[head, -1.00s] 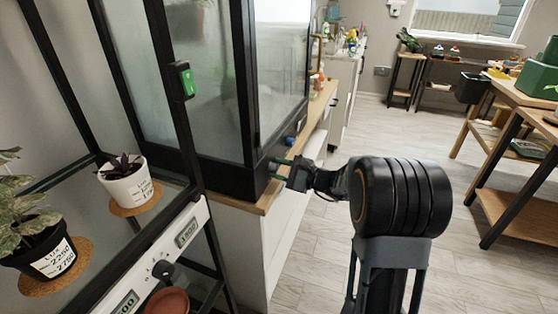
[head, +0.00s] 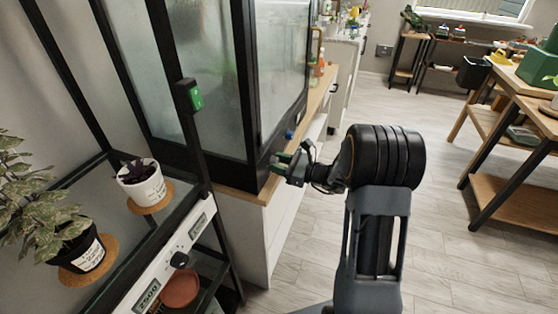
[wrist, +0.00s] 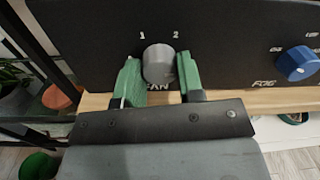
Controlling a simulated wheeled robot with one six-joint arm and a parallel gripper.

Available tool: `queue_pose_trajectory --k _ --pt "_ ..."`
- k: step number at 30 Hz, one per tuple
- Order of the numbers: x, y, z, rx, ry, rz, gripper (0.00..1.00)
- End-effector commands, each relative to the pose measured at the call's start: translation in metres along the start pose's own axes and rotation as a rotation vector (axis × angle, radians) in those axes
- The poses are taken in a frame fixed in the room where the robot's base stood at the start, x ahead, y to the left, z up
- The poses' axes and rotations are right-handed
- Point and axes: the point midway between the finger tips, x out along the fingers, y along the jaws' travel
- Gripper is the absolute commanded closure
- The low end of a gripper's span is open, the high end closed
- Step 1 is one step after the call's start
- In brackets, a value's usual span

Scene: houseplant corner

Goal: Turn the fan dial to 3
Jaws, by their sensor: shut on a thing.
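The fan dial (wrist: 158,62) is a grey round knob on a black panel (wrist: 85,50), above the word FAN, which is partly covered. The numbers 1 and 2 show above it; no 3 can be seen, and I cannot make out a pointer on the knob. My gripper (wrist: 160,78) has its green fingers on either side of the dial and is shut on it. In the head view my gripper (head: 283,163) is at the lower front of the glass cabinet (head: 210,75), and the dial is hidden there.
A blue FOG dial (wrist: 297,63) sits to the right on the same panel; it also shows in the head view (head: 290,134). Potted plants stand on a shelf at left, including one in a white pot (head: 143,184). The floor (head: 440,225) at right is clear.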

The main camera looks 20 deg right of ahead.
Motion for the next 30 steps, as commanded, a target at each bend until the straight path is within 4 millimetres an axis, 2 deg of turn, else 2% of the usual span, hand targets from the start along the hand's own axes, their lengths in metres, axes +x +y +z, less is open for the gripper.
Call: queue_pose_trajectory --k 14,15,21,23,30 --pt "0.0002 0.0004 -0.0005 0.015 0.001 0.001 0.89" --pt "0.0002 0.0004 -0.0004 0.015 0.001 0.001 0.63" --pt "0.0000 0.0001 -0.0003 0.013 0.001 0.000 0.44" --pt "0.0000 0.0000 -0.0002 0.013 0.001 0.000 0.40" --pt "-0.0011 -0.0004 0.0000 0.012 0.001 -0.001 0.40"
